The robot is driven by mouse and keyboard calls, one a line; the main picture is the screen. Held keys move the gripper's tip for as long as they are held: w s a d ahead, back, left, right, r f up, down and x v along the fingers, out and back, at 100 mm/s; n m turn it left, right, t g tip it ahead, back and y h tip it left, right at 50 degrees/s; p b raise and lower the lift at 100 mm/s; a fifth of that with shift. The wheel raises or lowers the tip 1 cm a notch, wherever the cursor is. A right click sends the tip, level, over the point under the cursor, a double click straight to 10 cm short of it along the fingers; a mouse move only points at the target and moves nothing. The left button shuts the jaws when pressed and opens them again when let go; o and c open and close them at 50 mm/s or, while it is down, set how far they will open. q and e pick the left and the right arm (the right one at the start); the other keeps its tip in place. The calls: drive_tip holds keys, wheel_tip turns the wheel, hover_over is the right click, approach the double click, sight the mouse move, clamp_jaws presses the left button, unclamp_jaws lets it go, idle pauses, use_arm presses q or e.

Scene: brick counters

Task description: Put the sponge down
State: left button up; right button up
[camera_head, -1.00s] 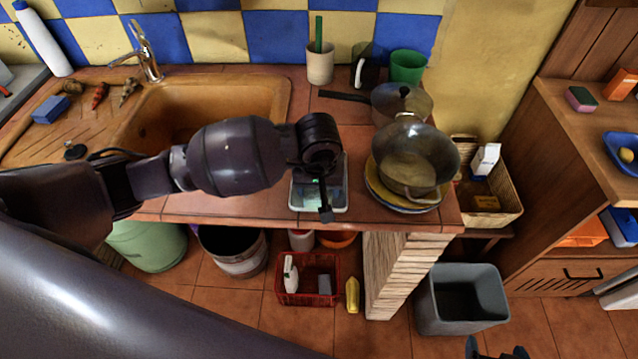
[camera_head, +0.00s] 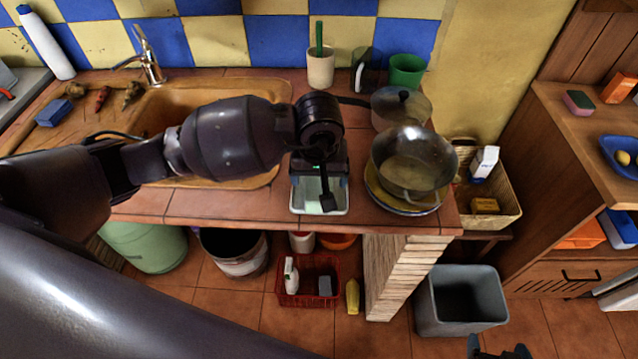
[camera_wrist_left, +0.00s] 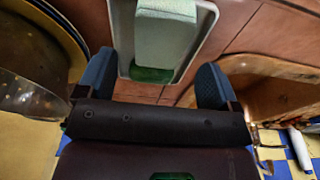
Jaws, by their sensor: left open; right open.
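A pale green block, which looks like the sponge (camera_wrist_left: 165,35), lies in a light-rimmed tray (camera_wrist_left: 124,45) in the left wrist view. In the head view the tray (camera_head: 296,203) is near the counter's front edge, and my gripper partly covers it. My left gripper (camera_head: 325,190) is over the tray, with its fingers (camera_wrist_left: 152,82) spread wide and nothing between them. The block is beyond the fingertips and apart from them. My right gripper (camera_head: 499,352) only just shows at the bottom edge, away from the counter.
A pan (camera_head: 412,158) on stacked plates stands right of the tray. The sink (camera_head: 240,180) is to the left, with a blue sponge-like block (camera_head: 54,112) beside it. A cup with a green handle (camera_head: 320,68) and a green cup (camera_head: 407,70) stand behind.

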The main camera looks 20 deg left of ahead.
use_arm(q)
wheel_tip(320, 180, up, 7)
drive_tip(key=s, duration=0.1)
drive_tip(key=shift+d+r, duration=0.15)
drive_tip(key=shift+r, duration=0.05)
idle(0.5)
